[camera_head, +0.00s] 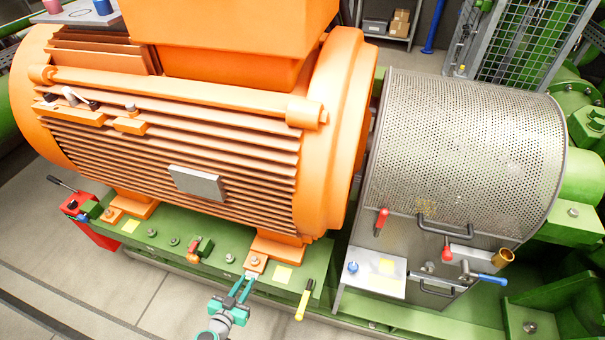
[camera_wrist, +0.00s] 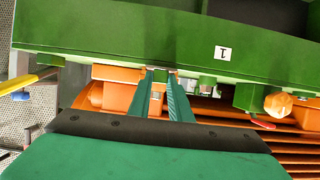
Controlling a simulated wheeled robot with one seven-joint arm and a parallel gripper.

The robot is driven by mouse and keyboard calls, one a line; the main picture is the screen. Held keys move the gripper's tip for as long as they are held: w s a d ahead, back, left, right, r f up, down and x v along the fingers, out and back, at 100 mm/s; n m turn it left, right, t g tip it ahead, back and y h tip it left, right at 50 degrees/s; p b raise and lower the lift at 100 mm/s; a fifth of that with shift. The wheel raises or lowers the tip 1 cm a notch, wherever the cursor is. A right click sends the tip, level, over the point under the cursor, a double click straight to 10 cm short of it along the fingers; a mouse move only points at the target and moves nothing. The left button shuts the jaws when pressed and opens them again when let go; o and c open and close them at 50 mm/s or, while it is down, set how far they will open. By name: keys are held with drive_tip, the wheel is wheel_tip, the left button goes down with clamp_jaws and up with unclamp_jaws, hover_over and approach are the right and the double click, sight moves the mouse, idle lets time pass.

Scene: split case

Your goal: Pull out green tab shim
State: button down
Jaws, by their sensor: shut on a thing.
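My gripper (camera_head: 248,276) has its teal fingers at the front edge of the orange motor foot (camera_head: 258,263), on the green base rail (camera_head: 222,252). In the wrist view my gripper (camera_wrist: 159,74) reaches to the foot (camera_wrist: 117,73) and the green rail (camera_wrist: 120,35), which appears upside down. The fingers are shut on a thin thing at the foot's edge, the green tab shim by its place. The shim is almost wholly hidden between the fingertips, and its green tab cannot be told from the fingers and rail. How far it sits under the foot cannot be seen.
The orange motor (camera_head: 190,140) rises behind the foot. The perforated guard (camera_head: 465,150) stands at right. Open floor (camera_head: 120,300) lies in front.

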drive_tip(key=s+a, duration=0.2)
drive_tip(key=s, duration=0.4)
idle(1.3)
drive_tip(key=shift+a, duration=0.1)
